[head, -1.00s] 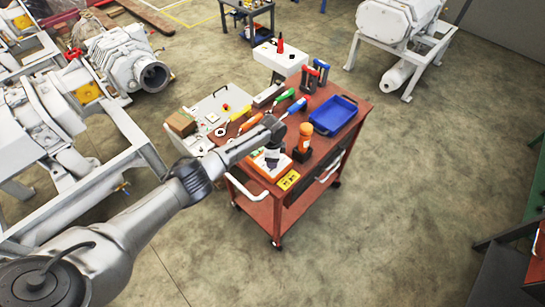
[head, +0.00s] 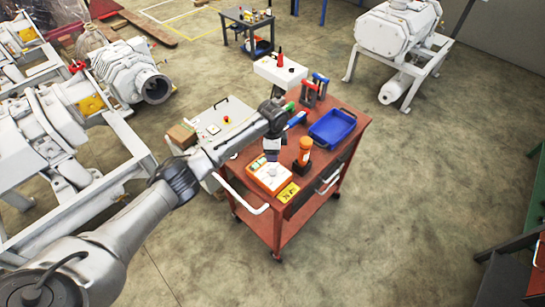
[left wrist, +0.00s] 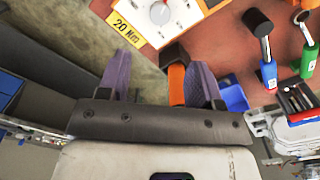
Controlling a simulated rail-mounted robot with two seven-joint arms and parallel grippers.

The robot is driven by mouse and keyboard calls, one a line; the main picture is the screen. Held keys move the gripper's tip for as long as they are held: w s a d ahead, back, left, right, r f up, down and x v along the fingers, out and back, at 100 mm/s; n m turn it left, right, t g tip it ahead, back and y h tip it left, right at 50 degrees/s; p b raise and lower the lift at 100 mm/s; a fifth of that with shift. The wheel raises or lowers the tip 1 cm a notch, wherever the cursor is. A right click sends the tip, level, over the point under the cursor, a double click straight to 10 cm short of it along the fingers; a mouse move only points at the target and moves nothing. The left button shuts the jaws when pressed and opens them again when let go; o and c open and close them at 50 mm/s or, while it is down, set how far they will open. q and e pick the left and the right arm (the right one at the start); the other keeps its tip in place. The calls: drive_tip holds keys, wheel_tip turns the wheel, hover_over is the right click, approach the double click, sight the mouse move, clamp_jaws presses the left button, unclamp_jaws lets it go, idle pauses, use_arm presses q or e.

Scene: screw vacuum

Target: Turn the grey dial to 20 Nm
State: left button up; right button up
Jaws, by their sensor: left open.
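The grey dial (left wrist: 160,14) sits on an orange-and-white box (head: 262,182) at the front of the red cart's top. In the left wrist view the dial is at the top edge, partly cut off, with a dark pointer mark. A yellow label reading 20 Nm (left wrist: 127,28) lies beside the box; it also shows in the head view (head: 288,192). My left gripper (head: 271,150) is above the cart top, behind the box, apart from the dial. In the wrist view its two purple fingers (left wrist: 160,85) are spread open. My right gripper is out of view.
A blue tray (head: 332,128) and hand tools occupy the red cart (head: 335,102). Open floor lies to the right.

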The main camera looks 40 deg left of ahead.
use_arm(q)
drive_tip(key=shift+r, duration=0.8)
